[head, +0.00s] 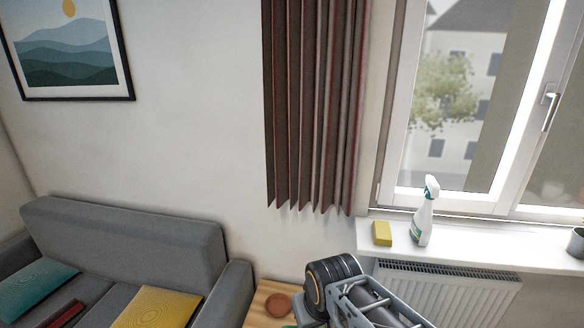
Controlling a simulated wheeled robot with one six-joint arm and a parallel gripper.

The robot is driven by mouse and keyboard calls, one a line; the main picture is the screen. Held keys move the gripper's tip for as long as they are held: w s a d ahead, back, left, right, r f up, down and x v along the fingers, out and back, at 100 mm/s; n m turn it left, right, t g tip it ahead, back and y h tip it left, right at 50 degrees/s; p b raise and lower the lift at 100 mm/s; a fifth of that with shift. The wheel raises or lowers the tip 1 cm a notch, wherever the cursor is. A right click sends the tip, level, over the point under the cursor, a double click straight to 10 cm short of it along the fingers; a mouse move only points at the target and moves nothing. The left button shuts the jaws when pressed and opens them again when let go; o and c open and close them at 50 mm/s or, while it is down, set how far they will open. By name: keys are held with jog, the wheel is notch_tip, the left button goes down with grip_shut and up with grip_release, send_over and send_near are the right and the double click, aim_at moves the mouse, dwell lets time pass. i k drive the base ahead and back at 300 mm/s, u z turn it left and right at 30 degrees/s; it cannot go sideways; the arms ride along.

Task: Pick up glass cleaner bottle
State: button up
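The glass cleaner bottle (424,217) is a white spray bottle with a teal-green label and spray head. It stands upright on the white windowsill (478,246), in front of the window. My arm shows at the bottom centre of the head view, below and to the left of the bottle and apart from it. The gripper's fingertips are not in view.
A yellow sponge (382,233) lies on the sill just left of the bottle. A dark pot (575,245) stands at the right edge. A radiator (455,290) is under the sill. A wooden table (262,302) bears a round brown object (278,305). A grey sofa (130,240) is at left.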

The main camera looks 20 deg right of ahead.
aim_at(421, 229)
jog(key=u, duration=1.95)
jog(key=k, duration=0.65)
jog(key=z, duration=1.6)
